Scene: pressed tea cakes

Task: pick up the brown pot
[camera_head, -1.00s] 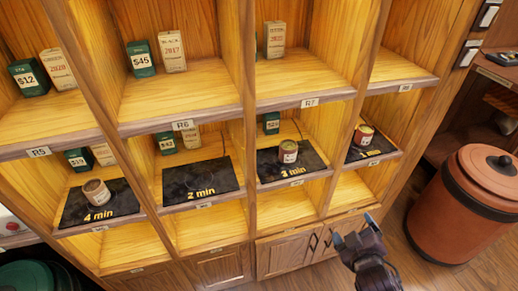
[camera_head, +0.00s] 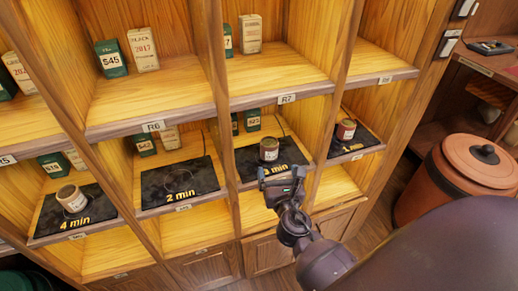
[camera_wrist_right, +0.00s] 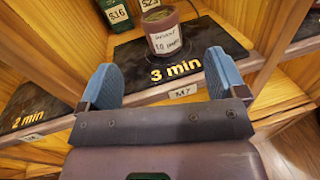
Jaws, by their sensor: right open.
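A brown pot (camera_head: 269,149) with a white label stands upright on the dark "3 min" mat (camera_head: 247,165) in a shelf compartment. In the right wrist view the pot (camera_wrist_right: 163,38) is ahead of the fingers at the top middle. My right gripper (camera_head: 284,170) is in front of that compartment, just short of the mat's front edge. In the right wrist view the gripper (camera_wrist_right: 160,62) has its two blue fingers wide apart with nothing between them. It does not touch the pot. My left gripper is not in view.
A tan-brown pot (camera_head: 71,198) stands on the "4 min" mat and a red pot (camera_head: 346,129) on the rightmost mat. The "2 min" mat (camera_head: 180,185) is empty. Wooden dividers (camera_head: 222,150) flank the compartments. Green boxes (camera_wrist_right: 118,16) stand behind. A terracotta bin (camera_head: 470,175) stands right.

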